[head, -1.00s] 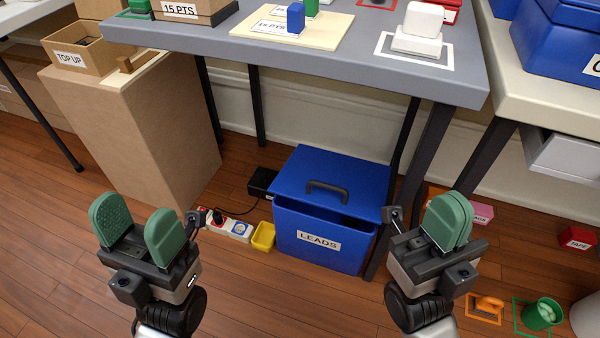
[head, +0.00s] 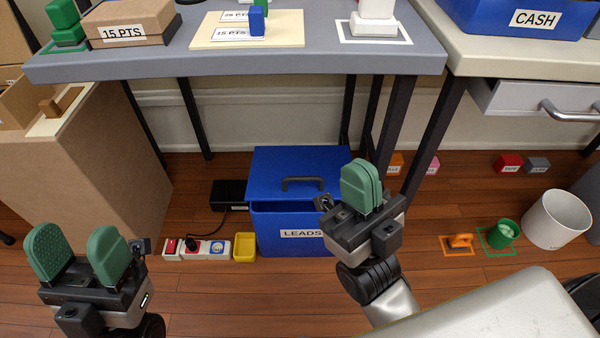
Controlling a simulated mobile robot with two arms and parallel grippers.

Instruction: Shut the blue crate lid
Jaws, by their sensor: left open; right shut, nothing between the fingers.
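The blue crate (head: 264,232), labelled LEADS, stands on the floor under the grey table. Its blue lid (head: 275,168), with a dark handle (head: 304,183), is partly raised. A dark gap shows between the lid's front edge and the crate's front wall. My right gripper (head: 362,187) is shut and empty, in front of the crate's right side in the picture, hiding part of it. I cannot tell that it touches the crate. My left gripper (head: 77,245) is open and empty, well to the left of the crate.

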